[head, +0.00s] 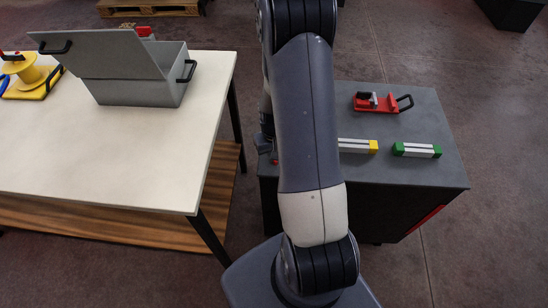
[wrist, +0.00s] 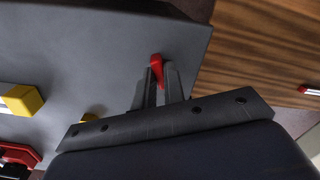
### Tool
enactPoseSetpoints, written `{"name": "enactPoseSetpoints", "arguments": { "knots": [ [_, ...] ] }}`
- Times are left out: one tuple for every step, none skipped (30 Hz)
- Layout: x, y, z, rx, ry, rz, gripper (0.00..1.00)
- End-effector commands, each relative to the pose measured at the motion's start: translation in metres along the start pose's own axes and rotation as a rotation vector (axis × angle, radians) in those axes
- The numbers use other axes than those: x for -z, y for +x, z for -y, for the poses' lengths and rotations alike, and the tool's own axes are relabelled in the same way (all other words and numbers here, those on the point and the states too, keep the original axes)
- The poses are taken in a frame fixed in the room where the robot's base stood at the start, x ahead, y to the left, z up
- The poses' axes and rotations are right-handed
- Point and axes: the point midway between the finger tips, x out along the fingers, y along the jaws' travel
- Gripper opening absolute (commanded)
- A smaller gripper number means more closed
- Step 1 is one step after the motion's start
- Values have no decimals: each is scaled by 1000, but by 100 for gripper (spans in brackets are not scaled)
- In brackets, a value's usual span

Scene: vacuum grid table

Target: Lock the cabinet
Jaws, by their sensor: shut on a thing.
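The dark cabinet with a grey top (head: 430,120) stands right of centre in the head view. Its grey top (wrist: 90,50) fills the left of the wrist view. A small red lever-like piece (wrist: 156,62) shows close to the top's edge in the wrist view. My gripper (wrist: 160,84) is shut on this red piece, with a finger on each side of its lower part. In the head view my arm hides most of the gripper and the cabinet's left side. I cannot tell which way the lock is set.
On the cabinet top lie a red fixture with a black handle (head: 376,103), a yellow-ended bar (head: 358,146) and a green-ended bar (head: 417,150). A white table (head: 130,165) at left bears a grey lidded box (head: 135,92) and a yellow spool (head: 27,75). A floor gap separates table and cabinet.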

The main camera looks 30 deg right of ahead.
Motion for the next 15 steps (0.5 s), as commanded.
{"name": "enactPoseSetpoints", "arguments": {
  "knots": [
    [0, 3, 0, 0, 40, -2, 0],
    [0, 3, 0, 0, 66, -2, 0],
    [0, 3, 0, 0, 101, -2, 0],
    [0, 3, 0, 0, 126, -3, 0],
    [0, 3, 0, 0, 151, -2, 0],
    [0, 2, 0, 0, 182, -2, 0],
    [0, 2, 0, 0, 206, -2, 0],
    [0, 2, 0, 0, 227, -2, 0],
    [0, 2, 0, 0, 254, -2, 0],
    [0, 2, 0, 0, 274, -2, 0],
    [0, 2, 0, 0, 293, -2, 0],
    [0, 2, 0, 0, 316, -2, 0],
    [0, 2, 0, 0, 332, -2, 0],
    [0, 1, 0, 0, 347, -2, 0],
    [0, 1, 0, 0, 365, -2, 0]
  ]
}}
